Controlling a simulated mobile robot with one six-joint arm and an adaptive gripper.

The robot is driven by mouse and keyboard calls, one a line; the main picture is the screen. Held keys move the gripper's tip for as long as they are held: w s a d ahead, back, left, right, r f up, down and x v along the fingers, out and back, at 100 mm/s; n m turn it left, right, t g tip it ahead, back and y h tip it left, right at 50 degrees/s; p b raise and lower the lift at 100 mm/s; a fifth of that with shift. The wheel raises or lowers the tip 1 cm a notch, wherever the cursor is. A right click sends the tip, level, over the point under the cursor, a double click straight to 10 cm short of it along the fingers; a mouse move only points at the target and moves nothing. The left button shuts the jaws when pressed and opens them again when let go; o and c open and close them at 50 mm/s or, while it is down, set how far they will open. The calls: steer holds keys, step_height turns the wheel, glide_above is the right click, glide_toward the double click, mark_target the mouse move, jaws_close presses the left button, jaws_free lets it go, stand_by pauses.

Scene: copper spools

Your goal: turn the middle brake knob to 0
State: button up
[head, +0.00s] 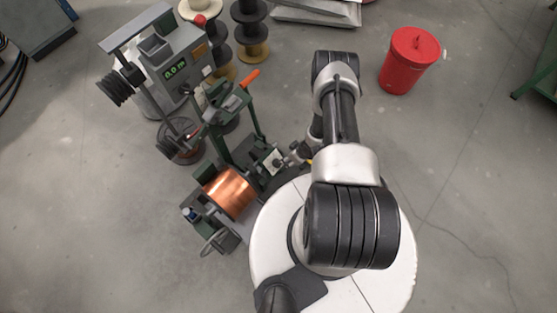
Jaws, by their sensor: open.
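A green machine frame carries a copper spool (230,192). To the upper right of the spool, a small white dial plate (272,158) with a dark centre is on the frame. It looks like a brake knob's plate, but its markings are too small to read. I cannot tell which knob is the middle one. My gripper (290,159) is open, just right of the dial plate and close to it. I cannot tell whether it touches the knob. My arm partly hides the area to the right.
A grey unit with a green display (175,69) stands at the upper left. An orange-handled lever (250,77) rises from the frame. Dark and tan spools (249,30) stand behind. A red bin (410,60) is at the upper right.

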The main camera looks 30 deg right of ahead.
mark_target(278, 163)
steer(key=b+x, duration=0.3)
steer(key=x, duration=0.3)
steer(key=b+x, duration=0.2)
steer(key=x, duration=0.4)
steer(key=b+x, duration=0.3)
steer(key=x, duration=0.2)
steer(key=shift+s+a+f+b, duration=0.2)
steer(key=shift+a+f+b, duration=0.15)
steer(key=shift+f, duration=0.15)
steer(key=c, duration=1)
